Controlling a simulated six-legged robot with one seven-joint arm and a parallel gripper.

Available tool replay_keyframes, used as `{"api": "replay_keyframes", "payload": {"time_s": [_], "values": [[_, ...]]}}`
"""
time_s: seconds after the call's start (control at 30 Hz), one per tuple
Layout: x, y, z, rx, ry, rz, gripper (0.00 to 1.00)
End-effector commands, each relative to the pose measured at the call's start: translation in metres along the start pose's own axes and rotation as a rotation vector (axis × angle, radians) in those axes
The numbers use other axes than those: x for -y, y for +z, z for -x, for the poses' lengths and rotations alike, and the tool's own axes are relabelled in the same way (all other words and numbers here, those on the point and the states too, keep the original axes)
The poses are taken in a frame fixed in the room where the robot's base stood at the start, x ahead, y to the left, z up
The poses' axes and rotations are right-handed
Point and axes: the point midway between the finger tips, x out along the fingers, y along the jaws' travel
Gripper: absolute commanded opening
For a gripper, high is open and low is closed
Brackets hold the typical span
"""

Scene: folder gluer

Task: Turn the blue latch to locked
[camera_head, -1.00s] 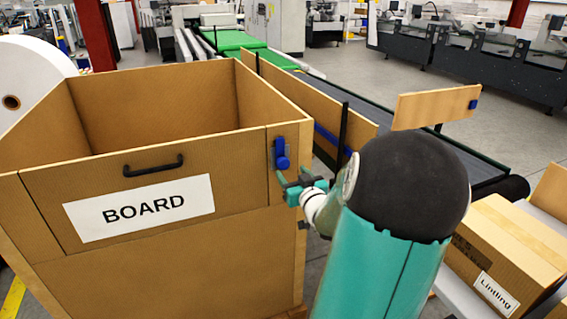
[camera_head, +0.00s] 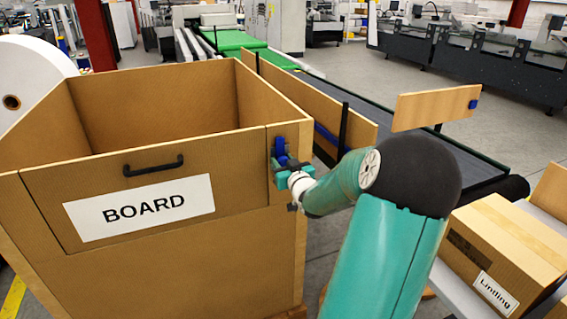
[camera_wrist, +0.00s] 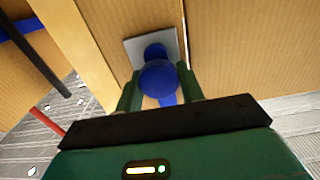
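The blue latch (camera_head: 279,146) is mounted on the front right edge panel of the large cardboard-brown bin marked BOARD. My gripper (camera_head: 283,168) is right at the latch and hides its lower part in the head view. In the wrist view, the latch's round blue knob (camera_wrist: 158,78) sits in front of a grey square plate (camera_wrist: 136,48), with a blue arm below it. The two green fingers of my gripper (camera_wrist: 160,88) stand apart, one on each side of the knob. I cannot tell whether they touch it.
The bin's front flap has a black handle (camera_head: 153,166) and a BOARD label (camera_head: 140,208). A conveyor (camera_head: 395,120) with a wooden side board (camera_head: 436,107) runs behind my arm. A cardboard box (camera_head: 506,248) sits at the lower right. Grey floor shows between bin and conveyor.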

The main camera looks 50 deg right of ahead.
Motion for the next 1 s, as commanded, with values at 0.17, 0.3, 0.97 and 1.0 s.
{"api": "replay_keyframes", "payload": {"time_s": [0.17,0.3,0.97,1.0], "values": [[0.0000,0.0000,0.0002,0.000,0.000,0.001,0.00],[0.0001,0.0000,0.0002,0.000,0.000,0.014,0.00],[0.0040,0.0002,-0.0003,-0.001,-0.003,0.443,0.00],[0.0042,0.0002,-0.0004,-0.001,-0.004,0.481,0.00]]}}
